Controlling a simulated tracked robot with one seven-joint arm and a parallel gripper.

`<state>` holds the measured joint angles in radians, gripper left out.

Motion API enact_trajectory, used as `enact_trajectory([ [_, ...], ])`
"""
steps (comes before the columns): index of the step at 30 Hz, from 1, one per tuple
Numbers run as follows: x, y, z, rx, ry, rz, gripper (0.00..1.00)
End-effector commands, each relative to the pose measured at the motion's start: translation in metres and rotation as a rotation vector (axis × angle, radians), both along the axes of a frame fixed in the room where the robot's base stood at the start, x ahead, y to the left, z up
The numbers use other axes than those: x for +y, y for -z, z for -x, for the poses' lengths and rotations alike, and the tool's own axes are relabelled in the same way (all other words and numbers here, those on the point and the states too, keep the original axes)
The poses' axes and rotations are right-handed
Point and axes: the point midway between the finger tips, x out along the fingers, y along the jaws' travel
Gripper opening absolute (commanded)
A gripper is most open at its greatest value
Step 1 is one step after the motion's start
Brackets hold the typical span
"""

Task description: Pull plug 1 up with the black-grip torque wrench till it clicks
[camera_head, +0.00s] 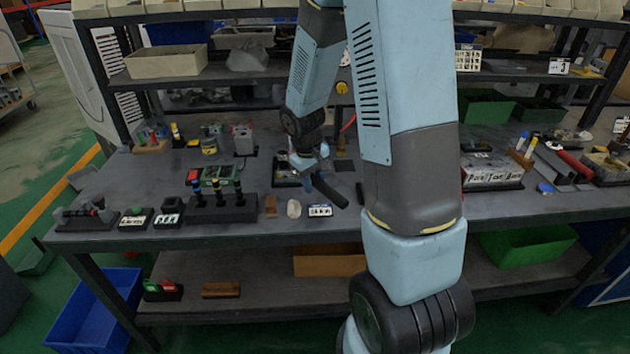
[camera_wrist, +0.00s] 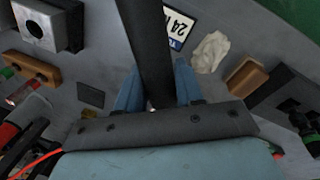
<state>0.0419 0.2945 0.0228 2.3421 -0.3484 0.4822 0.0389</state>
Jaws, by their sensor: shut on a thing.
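My gripper (camera_head: 318,158) is over the middle of the bench, partly behind my own arm. It is shut on a black bar-like tool (camera_head: 328,190), which looks like the black-grip torque wrench and slants down to the right. In the wrist view, the dark bar (camera_wrist: 148,50) runs between the blue-grey fingers (camera_wrist: 155,95) and out past the top edge. Its working end is not clear in either view. A dark block (camera_head: 285,172) lies just left of the gripper, partly covered by it. I cannot make out which part is plug 1.
A black rack (camera_head: 225,213) with several upright tools stands to the left. A wooden block (camera_head: 270,206), a crumpled white cloth (camera_head: 293,208) and a label plate (camera_head: 320,211) lie near the front edge. The wrist view shows a holed metal block (camera_wrist: 38,27).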

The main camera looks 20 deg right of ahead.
Motion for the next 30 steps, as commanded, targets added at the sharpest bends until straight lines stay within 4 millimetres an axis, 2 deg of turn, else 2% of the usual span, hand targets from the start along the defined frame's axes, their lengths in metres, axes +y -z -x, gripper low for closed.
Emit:
enact_trajectory([
  [8, 0.0, 0.0, 0.0, 0.0, 0.006, 0.0, 0.0],
  [30, 0.025, 0.0, 0.004, 0.0, 0.158, 0.0, 0.0],
])
